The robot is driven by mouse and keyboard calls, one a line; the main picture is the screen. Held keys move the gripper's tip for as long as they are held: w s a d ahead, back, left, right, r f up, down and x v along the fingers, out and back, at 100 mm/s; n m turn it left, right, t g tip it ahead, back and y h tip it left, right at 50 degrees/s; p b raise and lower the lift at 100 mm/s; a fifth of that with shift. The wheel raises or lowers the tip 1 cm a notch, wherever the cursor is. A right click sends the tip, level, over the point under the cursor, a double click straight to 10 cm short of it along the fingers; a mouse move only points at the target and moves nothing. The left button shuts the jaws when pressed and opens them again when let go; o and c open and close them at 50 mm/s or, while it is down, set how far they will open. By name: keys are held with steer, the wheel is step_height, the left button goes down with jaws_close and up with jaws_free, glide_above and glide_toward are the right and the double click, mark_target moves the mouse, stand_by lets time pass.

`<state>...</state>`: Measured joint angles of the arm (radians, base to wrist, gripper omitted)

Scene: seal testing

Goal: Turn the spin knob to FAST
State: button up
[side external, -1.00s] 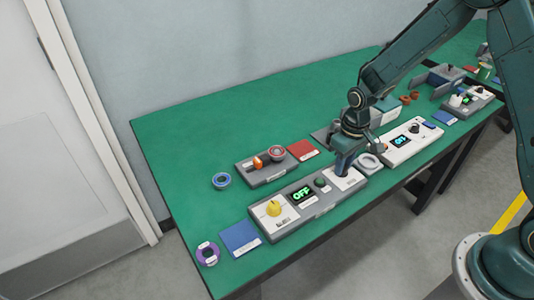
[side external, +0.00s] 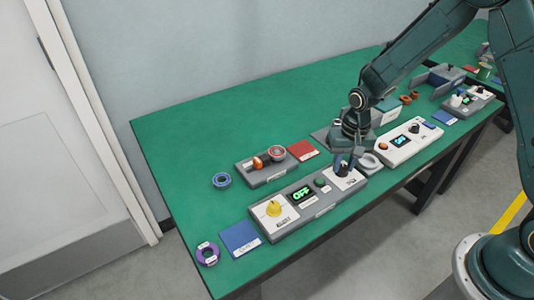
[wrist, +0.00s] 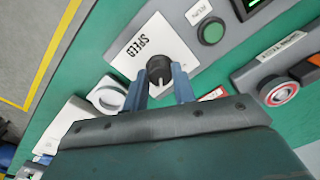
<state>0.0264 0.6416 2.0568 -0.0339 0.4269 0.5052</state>
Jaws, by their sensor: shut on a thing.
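The dark round knob (wrist: 158,66) sits on a white plate (wrist: 178,42) marked SPEED in the wrist view. A pale pointer line runs down its face toward my gripper. My gripper (wrist: 161,77) has one blue-grey finger on each side of the knob and is shut on it. In the side external view my gripper (side external: 343,166) is down at the right end of the long grey panel (side external: 318,208) and largely hides the knob. The panel's display (side external: 302,195) glows green and seems to read OFF.
A yellow knob (side external: 273,209) is at the panel's left end, and a green button (side external: 320,182) is beside the display. A white ring (side external: 370,161) lies close right of my gripper. Behind is a grey box with a red-topped button (side external: 277,153). The back left of the green table is clear.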

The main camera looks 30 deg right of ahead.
mark_target(345, 166)
steer(key=o, duration=1)
steer(key=shift+r, duration=0.15)
steer(key=shift+s+d+r, duration=0.1)
steer(key=shift+d+r, duration=0.05)
steer(key=shift+r, duration=3.25)
steer(key=shift+d+r, duration=0.1)
steer(key=shift+r, duration=3.3)
